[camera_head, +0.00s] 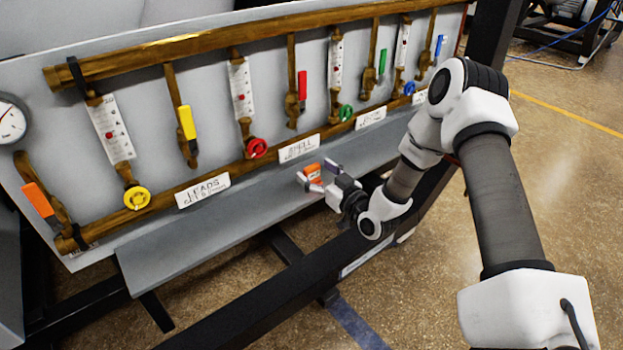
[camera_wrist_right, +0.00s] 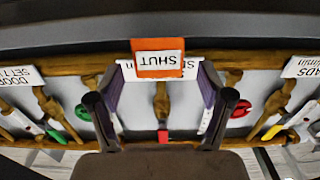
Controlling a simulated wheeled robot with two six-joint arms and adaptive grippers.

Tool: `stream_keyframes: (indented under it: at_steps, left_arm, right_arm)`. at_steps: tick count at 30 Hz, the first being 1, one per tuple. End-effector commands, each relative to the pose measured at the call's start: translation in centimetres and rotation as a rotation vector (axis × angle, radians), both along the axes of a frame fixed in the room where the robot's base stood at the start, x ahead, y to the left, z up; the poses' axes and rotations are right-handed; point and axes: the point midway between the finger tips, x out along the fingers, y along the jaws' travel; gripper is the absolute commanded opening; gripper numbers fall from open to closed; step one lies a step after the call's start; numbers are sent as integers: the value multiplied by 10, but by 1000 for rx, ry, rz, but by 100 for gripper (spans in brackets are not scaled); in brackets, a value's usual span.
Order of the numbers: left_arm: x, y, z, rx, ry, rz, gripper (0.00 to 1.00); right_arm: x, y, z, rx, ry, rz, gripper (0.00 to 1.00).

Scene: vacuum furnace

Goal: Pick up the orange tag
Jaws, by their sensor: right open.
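The orange tag (camera_head: 312,169) is on the grey ledge below the valve panel, close to the "SMALL"-type label plate. In the right wrist view the orange tag (camera_wrist_right: 159,70) shows a white patch reading "SHUT" upside down, just beyond my fingertips. My right gripper (camera_head: 318,176) is at the tag, its two fingers spread to either side. In the right wrist view my right gripper (camera_wrist_right: 161,88) is open, with the tag ahead of the gap. I cannot tell whether the fingers touch the tag. My left gripper is not in view.
The grey ledge (camera_head: 205,240) is bare to the left of the tag. Behind it, the panel carries brass pipes and coloured valve handles, including a red knob (camera_head: 257,148) and a yellow knob (camera_head: 137,197). A black frame beam (camera_head: 270,290) runs in front of the ledge.

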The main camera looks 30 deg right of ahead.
Motion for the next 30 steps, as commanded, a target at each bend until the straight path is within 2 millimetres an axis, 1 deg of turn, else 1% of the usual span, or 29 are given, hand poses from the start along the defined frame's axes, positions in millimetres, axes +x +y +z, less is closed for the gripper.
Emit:
stream_keyframes:
  at_steps: [1, 3, 5, 10, 11, 12, 14, 15, 26, 30]
  left_arm:
    - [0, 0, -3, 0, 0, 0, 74]
    - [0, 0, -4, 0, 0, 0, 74]
    - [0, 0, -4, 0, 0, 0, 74]
    - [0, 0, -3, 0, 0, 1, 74]
    - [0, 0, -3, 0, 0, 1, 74]
    - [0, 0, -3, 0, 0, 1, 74]
    - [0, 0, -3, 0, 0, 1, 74]
    - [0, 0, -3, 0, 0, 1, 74]
    - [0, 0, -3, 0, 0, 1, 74]
    - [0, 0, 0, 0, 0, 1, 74]
  right_arm:
    - [9, 1, -2, -5, 0, 3, 79]
    - [17, 2, -2, -3, 0, 1, 79]
    - [20, 2, -1, -1, 2, 2, 79]
    - [20, 2, -1, 1, 2, 1, 79]
    - [20, 2, -1, 1, 2, 1, 69]
    - [20, 2, -1, 1, 2, 0, 54]
    - [20, 2, -1, 1, 2, 0, 33]
    - [20, 2, -1, 1, 2, 0, 25]
    - [20, 2, 0, 1, 2, 0, 24]
    - [20, 1, 9, 1, 0, 0, 24]
